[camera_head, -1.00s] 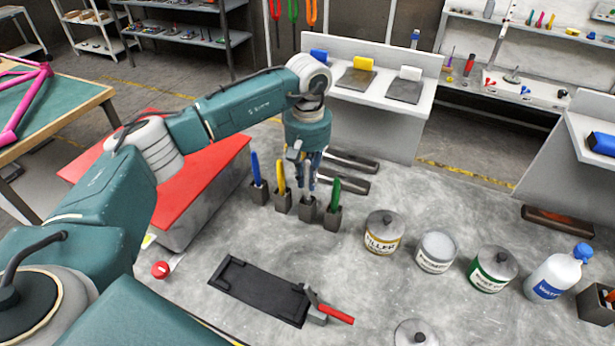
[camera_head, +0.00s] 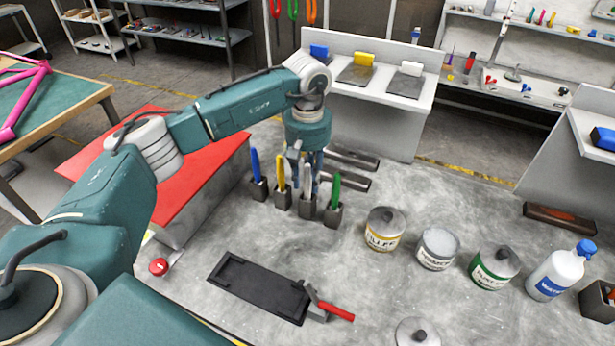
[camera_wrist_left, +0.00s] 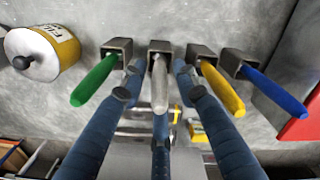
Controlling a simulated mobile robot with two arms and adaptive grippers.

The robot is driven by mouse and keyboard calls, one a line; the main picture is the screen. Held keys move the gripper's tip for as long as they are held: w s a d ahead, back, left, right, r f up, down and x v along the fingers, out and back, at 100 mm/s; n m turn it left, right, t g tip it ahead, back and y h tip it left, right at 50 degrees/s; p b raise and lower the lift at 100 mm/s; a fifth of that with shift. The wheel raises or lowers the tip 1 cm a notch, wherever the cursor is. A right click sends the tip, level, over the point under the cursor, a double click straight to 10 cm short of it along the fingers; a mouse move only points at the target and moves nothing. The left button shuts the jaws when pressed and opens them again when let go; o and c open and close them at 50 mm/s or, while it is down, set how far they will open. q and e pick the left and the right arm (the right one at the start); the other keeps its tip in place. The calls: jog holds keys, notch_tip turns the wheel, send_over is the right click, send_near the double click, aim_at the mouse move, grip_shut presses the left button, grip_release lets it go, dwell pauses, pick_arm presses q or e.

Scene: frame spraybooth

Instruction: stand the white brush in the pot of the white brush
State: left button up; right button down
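The white brush (camera_head: 308,178) stands upright in its dark square pot (camera_head: 306,207), in a row with other brushes and pots. In the left wrist view the white brush (camera_wrist_left: 159,85) rises from its pot (camera_wrist_left: 161,48) between my blue fingers. My left gripper (camera_head: 308,184) points down over this pot. In the wrist view the left gripper (camera_wrist_left: 158,78) is open, with a finger on either side of the brush and visible gaps to it. My right gripper is not in view.
A blue brush (camera_head: 255,167) and a yellow brush (camera_head: 281,174) stand in pots to the left, a green brush (camera_head: 335,191) close on the right. A filler can (camera_head: 384,232) and other cans stand further right. A black tray (camera_head: 236,285) lies in front.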

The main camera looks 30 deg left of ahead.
pick_arm(q)
notch_tip(320, 180, up, 12)
dwell(0.7)
dwell(0.4)
